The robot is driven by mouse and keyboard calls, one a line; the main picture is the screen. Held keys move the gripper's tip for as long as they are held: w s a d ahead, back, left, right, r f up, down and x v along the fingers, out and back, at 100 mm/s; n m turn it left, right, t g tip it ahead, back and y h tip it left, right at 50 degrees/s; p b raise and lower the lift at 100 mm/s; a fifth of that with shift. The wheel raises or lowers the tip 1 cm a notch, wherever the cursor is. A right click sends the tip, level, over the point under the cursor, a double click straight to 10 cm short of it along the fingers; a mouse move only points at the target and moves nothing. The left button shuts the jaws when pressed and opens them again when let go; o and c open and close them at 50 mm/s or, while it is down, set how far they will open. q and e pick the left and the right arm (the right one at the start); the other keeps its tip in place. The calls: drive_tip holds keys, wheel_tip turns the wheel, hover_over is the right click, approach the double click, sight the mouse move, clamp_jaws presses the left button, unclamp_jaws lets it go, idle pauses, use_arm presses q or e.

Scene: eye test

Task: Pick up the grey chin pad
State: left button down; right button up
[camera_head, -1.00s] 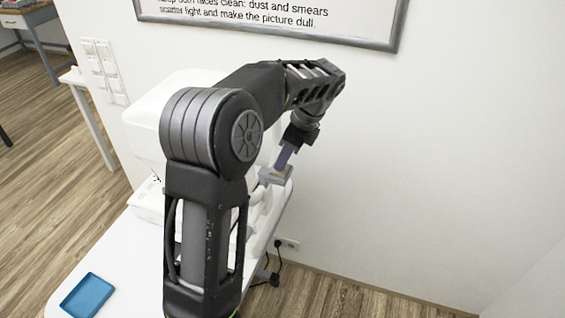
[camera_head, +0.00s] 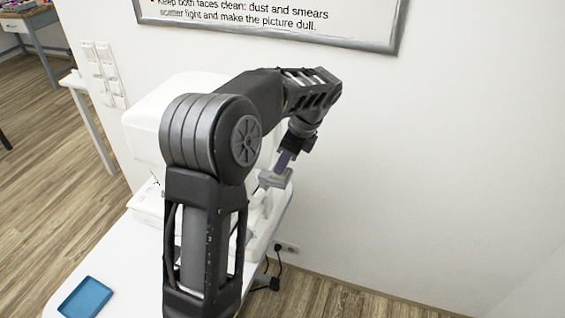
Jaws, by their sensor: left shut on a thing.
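My left arm comes up from the bottom of the view and bends over to the right. My left gripper (camera_head: 284,166) points down and is shut on the grey chin pad (camera_head: 274,180), a small light-grey piece at its fingertips. The pad is over the right end of the white table (camera_head: 118,265), beside the white machine (camera_head: 146,120). I cannot tell whether it touches anything below. My arm hides much of the machine and of the table. My right gripper is not in view.
A blue tray (camera_head: 86,298) lies on the table's front left. A framed sign (camera_head: 270,22) hangs on the wall behind. A black plug and cable (camera_head: 277,247) are at a wall socket low on the right. Wall switches (camera_head: 104,72) are at the left.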

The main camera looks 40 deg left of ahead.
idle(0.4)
use_arm(q)
wheel_tip(320, 180, up, 2)
drive_tip(key=shift+r+p, duration=0.15)
drive_tip(key=shift+p, duration=0.95)
drive_tip(key=shift+r, duration=0.85)
